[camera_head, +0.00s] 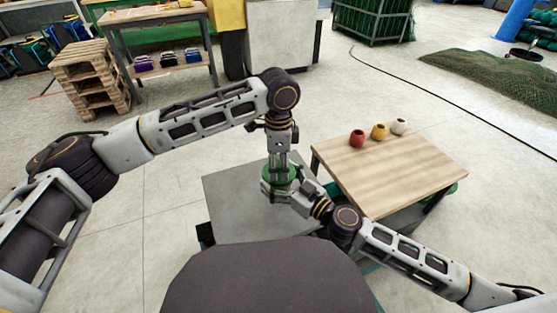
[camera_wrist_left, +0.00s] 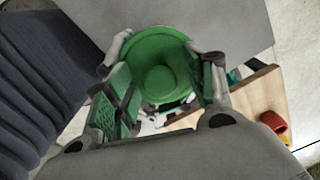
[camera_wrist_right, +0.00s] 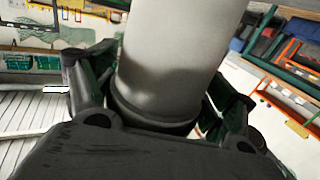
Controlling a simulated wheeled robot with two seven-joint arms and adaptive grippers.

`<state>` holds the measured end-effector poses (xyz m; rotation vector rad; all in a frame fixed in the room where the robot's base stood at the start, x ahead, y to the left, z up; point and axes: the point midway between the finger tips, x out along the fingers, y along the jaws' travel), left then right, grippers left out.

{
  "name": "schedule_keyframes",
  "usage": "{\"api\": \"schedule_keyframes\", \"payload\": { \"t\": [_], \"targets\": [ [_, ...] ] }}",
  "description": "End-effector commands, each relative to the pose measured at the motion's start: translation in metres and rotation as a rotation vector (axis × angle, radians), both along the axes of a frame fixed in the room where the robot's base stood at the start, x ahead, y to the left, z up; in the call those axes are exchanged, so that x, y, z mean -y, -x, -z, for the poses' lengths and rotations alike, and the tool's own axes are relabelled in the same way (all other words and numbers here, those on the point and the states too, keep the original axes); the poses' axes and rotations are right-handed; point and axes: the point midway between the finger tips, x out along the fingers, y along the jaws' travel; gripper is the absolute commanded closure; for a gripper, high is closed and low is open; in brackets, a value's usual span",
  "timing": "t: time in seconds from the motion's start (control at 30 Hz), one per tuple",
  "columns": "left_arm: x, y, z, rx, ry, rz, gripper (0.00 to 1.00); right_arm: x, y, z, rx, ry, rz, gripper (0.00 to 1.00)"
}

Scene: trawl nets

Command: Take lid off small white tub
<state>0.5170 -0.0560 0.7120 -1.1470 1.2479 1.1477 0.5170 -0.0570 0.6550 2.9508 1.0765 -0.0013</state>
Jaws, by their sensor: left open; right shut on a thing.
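The green lid (camera_wrist_left: 148,60), round with a raised knob, faces my left wrist camera. It also shows small in the head view (camera_head: 283,174). My left gripper (camera_wrist_left: 160,62) is open above the lid, one finger on each side of it. Whether the fingers touch the rim cannot be told. The small white tub (camera_wrist_right: 168,60) appears as a pale grey-white cylinder with a dark band in the right wrist view. My right gripper (camera_wrist_right: 160,98) is shut around its side. In the head view both grippers hide most of the tub; the lid appears to be on it.
A grey table (camera_head: 240,210) lies under the grippers. A wooden-topped table (camera_head: 400,172) stands to its right, with a red pot (camera_head: 357,138), a yellow pot (camera_head: 379,131) and a white pot (camera_head: 399,126) along its far edge. The rest of that wooden top is clear.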

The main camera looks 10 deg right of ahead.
Motion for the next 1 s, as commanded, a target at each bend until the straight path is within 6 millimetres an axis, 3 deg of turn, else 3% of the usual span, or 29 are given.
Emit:
{"api": "schedule_keyframes", "payload": {
  "t": [0.23,0.67,1.0],
  "targets": [
    [-0.0001,0.0000,0.0002,0.000,0.000,0.000,0.46,0.0000,0.0000,-0.0003,0.000,0.000,0.000,0.59],
    [-0.0001,-0.0001,0.0000,0.000,0.000,0.000,1.00,-0.0001,0.0001,-0.0003,0.000,0.000,0.000,0.59],
    [0.0000,-0.0003,-0.0040,0.001,0.000,-0.001,1.00,-0.0002,0.0001,0.0001,0.000,0.000,0.000,0.59]
  ]
}}
